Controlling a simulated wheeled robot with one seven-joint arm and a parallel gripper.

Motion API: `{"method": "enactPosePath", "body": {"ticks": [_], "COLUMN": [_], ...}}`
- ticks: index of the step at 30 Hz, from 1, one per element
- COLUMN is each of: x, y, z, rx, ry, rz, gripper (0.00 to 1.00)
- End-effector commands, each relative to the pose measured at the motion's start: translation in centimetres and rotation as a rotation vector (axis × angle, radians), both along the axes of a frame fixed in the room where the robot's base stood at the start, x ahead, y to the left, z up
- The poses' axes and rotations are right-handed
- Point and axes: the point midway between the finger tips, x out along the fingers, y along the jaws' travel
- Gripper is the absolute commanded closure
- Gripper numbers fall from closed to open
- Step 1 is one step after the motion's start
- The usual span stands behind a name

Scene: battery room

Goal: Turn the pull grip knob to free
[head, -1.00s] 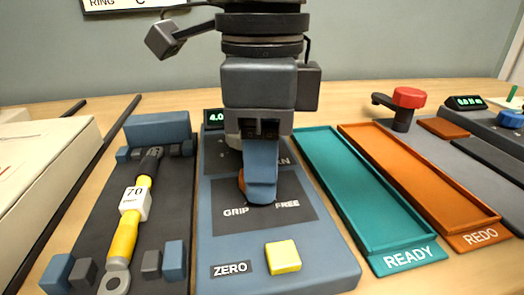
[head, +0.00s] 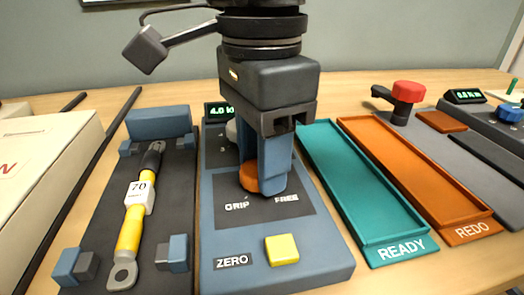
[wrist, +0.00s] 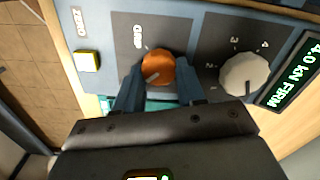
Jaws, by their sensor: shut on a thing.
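The pull grip knob is a round orange knob (head: 250,180) on the dark plate of the blue control box (head: 216,215), above the words GRIP and FREE. The FREE word (head: 287,198) shows in the head view but is hidden in the wrist view. My gripper (head: 262,180) points down and is shut on the orange knob, with a finger on either side. In the wrist view my gripper (wrist: 158,85) also spans it.
A pale dial (wrist: 244,74) and a green display (wrist: 296,76) reading 4.0 kN FIRM are beside the knob. A yellow button (head: 282,249) is in front.

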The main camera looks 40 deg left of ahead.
Motion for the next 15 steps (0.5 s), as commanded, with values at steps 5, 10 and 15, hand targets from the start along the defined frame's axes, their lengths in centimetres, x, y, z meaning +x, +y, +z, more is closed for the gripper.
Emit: {"method": "enactPosePath", "body": {"ticks": [5,10,15], "x": [-0.02,-0.02,-0.02], "y": [0.08,0.07,0.05], "z": [0.07,0.07,0.05], "rx": [0.002,0.002,0.002], "ry": [0.000,0.000,-0.001], "rz": [0.004,0.004,0.003], "gripper": [0.91,0.91,0.46]}}
